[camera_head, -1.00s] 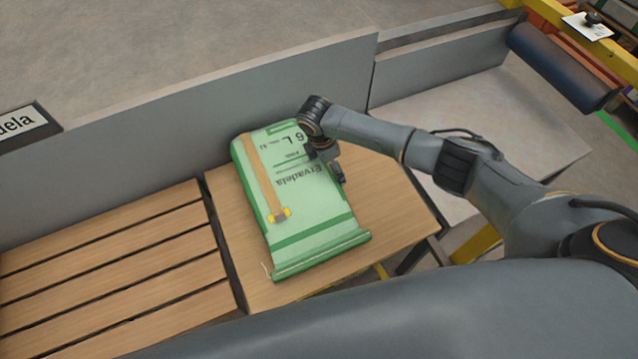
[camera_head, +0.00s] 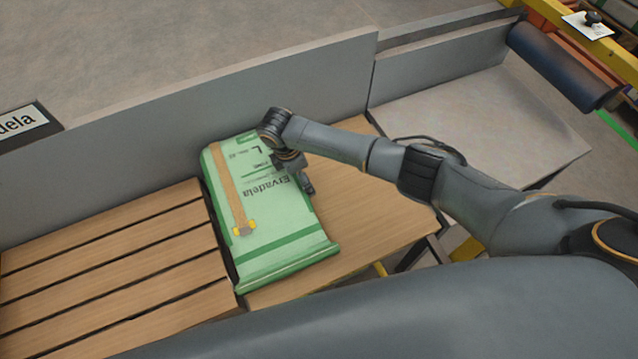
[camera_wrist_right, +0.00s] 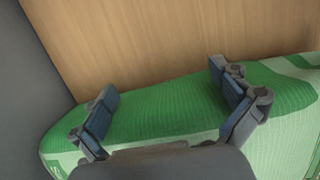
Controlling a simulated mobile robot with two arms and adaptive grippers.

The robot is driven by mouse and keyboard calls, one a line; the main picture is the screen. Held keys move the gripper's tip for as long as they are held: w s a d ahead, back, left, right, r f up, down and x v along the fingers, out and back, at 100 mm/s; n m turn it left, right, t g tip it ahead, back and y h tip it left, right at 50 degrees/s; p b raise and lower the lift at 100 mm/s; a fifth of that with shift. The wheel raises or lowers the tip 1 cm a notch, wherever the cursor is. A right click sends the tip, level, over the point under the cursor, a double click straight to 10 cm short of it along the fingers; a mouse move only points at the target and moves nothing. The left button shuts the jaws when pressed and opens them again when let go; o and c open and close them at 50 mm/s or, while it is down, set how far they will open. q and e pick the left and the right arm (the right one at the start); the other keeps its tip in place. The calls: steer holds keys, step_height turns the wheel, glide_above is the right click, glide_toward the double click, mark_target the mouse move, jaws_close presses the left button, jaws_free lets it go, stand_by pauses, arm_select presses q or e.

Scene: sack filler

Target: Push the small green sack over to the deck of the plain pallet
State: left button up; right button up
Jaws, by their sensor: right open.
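The green sack (camera_head: 270,222), printed "Ervadela", lies flat on a wooden table top, its left edge at the seam beside the slatted pallet deck (camera_head: 110,250). My right gripper (camera_head: 308,186) is at the sack's right side in the head view, its fingers pointing down. In the right wrist view, its two open fingers (camera_wrist_right: 165,108) are spread with the green sack (camera_wrist_right: 180,105) close at them; I cannot tell exactly where they touch. The gripper's body hides part of the sack's upper right. My left gripper is not in view.
The wooden table top (camera_head: 365,215) is bare to the right of the sack. A grey wall panel (camera_head: 120,180) runs along the back, close to the sack's far end. A grey surface (camera_head: 480,120) lies farther right. The pallet's slats are empty.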

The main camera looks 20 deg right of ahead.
mark_target(262, 190)
steer(key=a+b, duration=0.1)
steer(key=a, duration=0.3)
steer(key=s+a+b, duration=0.1)
steer(key=a, duration=0.4)
steer(key=s+a+b, duration=0.1)
steer(key=a, duration=0.4)
steer(key=shift+w+d, duration=0.1)
steer(key=shift+d, duration=0.1)
stand_by(0.3)
steer(key=shift+d+r, duration=0.1)
steer(key=shift+d, duration=0.15)
steer(key=shift+w+d+p, duration=0.15)
steer(key=shift+d+p, duration=0.9)
steer(key=shift+d, duration=0.15)
step_height(262, 190, up, 14)
steer(key=p, duration=1.3)
steer(key=shift+f+p, duration=0.25)
steer(key=shift+p, duration=0.05)
steer(key=shift+f, duration=0.1)
